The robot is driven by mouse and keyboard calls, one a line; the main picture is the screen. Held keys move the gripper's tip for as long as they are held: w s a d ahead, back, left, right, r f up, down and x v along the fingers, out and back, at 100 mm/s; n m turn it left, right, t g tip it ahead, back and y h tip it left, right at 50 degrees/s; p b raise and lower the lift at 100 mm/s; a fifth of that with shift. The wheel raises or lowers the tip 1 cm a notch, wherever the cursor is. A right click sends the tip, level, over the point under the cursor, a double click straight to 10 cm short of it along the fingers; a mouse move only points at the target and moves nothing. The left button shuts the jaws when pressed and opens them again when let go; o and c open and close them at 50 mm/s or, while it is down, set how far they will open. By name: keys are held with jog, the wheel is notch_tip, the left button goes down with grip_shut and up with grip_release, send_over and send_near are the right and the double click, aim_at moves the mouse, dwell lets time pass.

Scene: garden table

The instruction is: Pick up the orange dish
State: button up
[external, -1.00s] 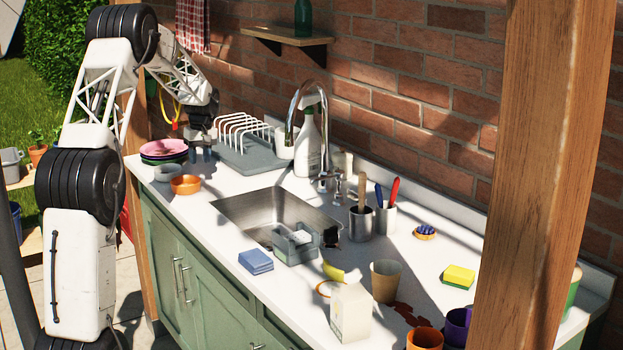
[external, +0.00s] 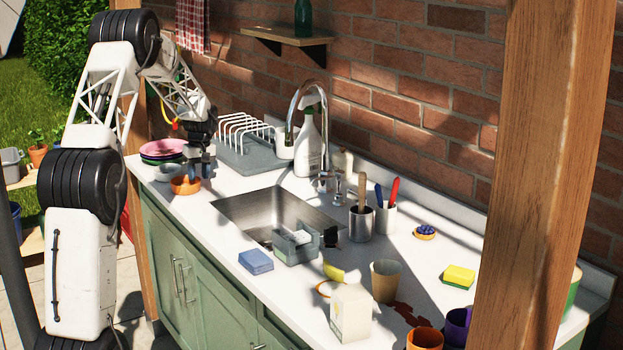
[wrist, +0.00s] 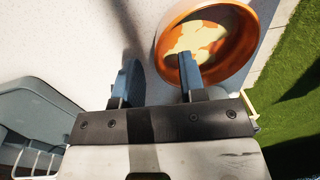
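The orange dish (external: 182,187) is a small round bowl on the white counter, near the counter's left front edge. In the wrist view the dish (wrist: 238,50) shows at upper right, with a pale patch inside. My gripper (external: 198,170) points down at the dish's right side. The frames do not clearly show whether the fingertips are below the rim.
A pale bowl (external: 168,173) sits just left of the dish. Stacked plates (external: 163,148) stand behind it, and a grey drying rack (external: 245,158) is to the right. The sink (external: 262,207) lies to the right, with bare counter between.

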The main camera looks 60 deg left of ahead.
jog(key=shift+s+f, duration=0.1)
jog(key=shift+f, duration=0.65)
jog(key=shift+c, duration=0.2)
grip_shut()
